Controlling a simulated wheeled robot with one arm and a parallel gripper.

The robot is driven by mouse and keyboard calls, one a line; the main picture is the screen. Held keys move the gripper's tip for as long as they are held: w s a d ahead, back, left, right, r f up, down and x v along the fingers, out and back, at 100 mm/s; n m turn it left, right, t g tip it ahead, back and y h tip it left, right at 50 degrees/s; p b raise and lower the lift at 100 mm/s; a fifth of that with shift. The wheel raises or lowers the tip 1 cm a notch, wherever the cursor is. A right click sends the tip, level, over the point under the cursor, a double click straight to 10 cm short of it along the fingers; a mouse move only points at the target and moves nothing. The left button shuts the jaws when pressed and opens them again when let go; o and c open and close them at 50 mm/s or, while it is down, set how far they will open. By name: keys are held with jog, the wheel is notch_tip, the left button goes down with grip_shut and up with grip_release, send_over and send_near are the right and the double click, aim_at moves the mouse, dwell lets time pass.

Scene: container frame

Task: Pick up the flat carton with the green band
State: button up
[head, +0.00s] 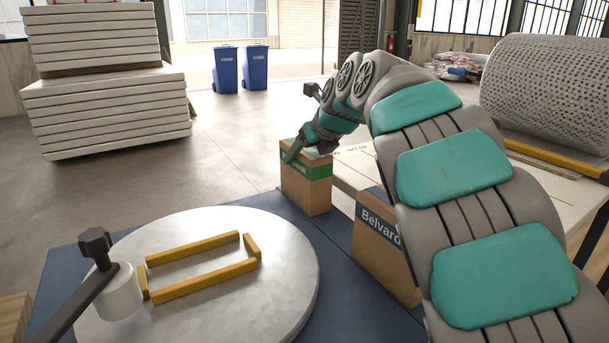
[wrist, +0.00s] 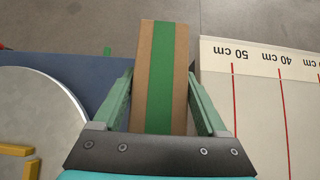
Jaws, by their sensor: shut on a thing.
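The brown carton with the green band (head: 306,190) stands upright at the far edge of the blue surface (head: 343,247) in the head view. My gripper (head: 308,152) reaches down onto its top from the right. In the wrist view the carton (wrist: 163,70) lies between the two green fingers of my gripper (wrist: 161,82), one along each side, and the gripper is shut on it. The green band runs lengthwise down its middle. My gripper hides part of the carton's top in the head view. I cannot tell whether its base touches the surface.
A second carton with a blue band (head: 380,245) stands nearer, partly behind my arm. A round grey plate (head: 225,295) with yellow bars (head: 205,280) is at the front left. A pale board with ruler marks (wrist: 262,85) lies right of the held carton.

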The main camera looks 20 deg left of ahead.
grip_shut()
jog(key=shift+r, duration=0.1)
dwell(0.4)
